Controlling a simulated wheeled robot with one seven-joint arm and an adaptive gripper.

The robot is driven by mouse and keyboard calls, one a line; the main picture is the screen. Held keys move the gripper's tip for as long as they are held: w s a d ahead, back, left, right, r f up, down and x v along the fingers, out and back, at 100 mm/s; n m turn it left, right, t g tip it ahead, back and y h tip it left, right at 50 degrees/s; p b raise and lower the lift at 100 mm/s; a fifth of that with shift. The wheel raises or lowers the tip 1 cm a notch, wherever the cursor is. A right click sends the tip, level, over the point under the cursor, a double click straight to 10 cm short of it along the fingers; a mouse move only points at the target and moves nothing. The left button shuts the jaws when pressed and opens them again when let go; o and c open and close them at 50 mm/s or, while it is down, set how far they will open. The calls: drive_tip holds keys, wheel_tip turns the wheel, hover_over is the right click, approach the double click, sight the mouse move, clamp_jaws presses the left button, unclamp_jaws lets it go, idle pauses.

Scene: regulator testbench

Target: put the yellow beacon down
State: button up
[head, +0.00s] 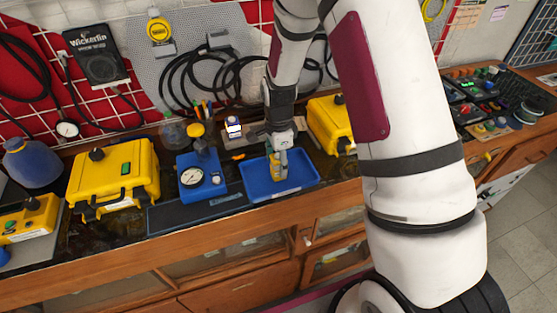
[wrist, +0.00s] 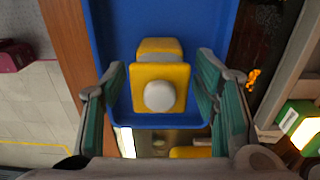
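The yellow beacon (wrist: 160,88) has a square yellow body and a round white knob or dome facing the wrist camera. It appears between my gripper's fingers, over the blue tray (wrist: 220,25). In the head view the beacon (head: 278,166) is at the middle of the blue tray (head: 300,184), partly hidden by my gripper (head: 279,158). In the wrist view my gripper (wrist: 160,95) has its teal-padded fingers spread, with a narrow gap on each side of the beacon. The beacon seems to stand on the tray floor, but its contact is hidden.
A blue block with a pressure gauge (head: 191,176) stands left of the tray. Yellow cases stand at left (head: 115,175) and behind right (head: 330,122). A small white-and-blue item (head: 233,126) is behind the tray. The wooden bench edge (head: 200,235) runs in front.

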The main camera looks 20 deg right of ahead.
wheel_tip(320, 180, up, 11)
drive_tip(key=shift+r+b, duration=0.2)
drive_tip(key=shift+b, duration=0.5)
drive_tip(key=s+r+n+t, duration=0.3)
drive_tip(key=s+r+n, duration=0.6)
drive_tip(key=r, duration=0.6)
drive_tip(key=s+r+n+t, duration=0.1)
drive_tip(key=s+r+n, duration=0.1)
drive_tip(key=s+n, duration=0.2)
drive_tip(key=s+r+n+t, duration=0.1)
drive_tip(key=s+r+n, duration=0.2)
drive_tip(key=s, duration=0.7)
drive_tip(key=shift+r+n+t, duration=0.3)
drive_tip(key=shift+r+n, duration=0.05)
drive_tip(key=shift+n, duration=0.65)
